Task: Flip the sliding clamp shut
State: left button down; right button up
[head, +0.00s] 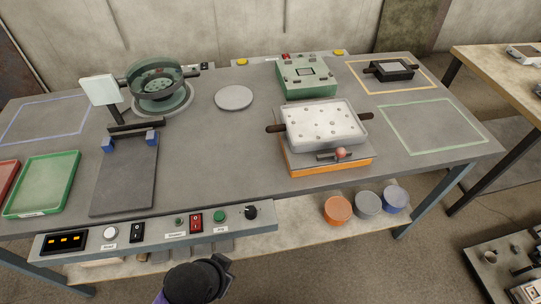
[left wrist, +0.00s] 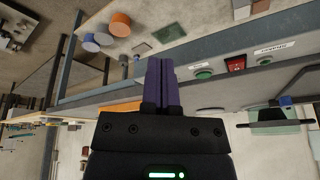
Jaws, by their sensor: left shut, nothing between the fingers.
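A small dark clamp with a red ball knob (head: 341,153) sits at the front edge of an orange-sided base (head: 331,168). A pale grey moulding box (head: 323,123) with dark side handles stands on this base. The clamp is too small to tell whether it is open or shut. My left gripper (left wrist: 162,85) has purple fingers pressed together with nothing between them. It is in front of the table's control panel, well left of and nearer than the clamp. In the head view only part of it shows at the bottom edge. My right gripper is not in view.
The control panel (head: 155,233) with buttons and switches runs along the table's front edge. A dark plate (head: 124,185), a green tray (head: 42,186) and a round sieve (head: 158,84) stand left. Orange, grey and blue tubs sit on the lower shelf.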

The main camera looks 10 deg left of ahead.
pick_arm(q)
jog(key=w+d+r+m+t+h, duration=0.3)
jog(key=w+d+m+t+h, duration=0.1)
jog(key=w+d+m, duration=0.4)
jog(key=w+d+r+m+t+h, duration=0.4)
jog(key=w+d+m, duration=0.4)
jog(key=m, duration=0.3)
jog(key=shift+w+d+m+t+h, duration=0.15)
jog(key=shift+m+t+h, duration=0.25)
jog(key=shift+t+h, duration=0.15)
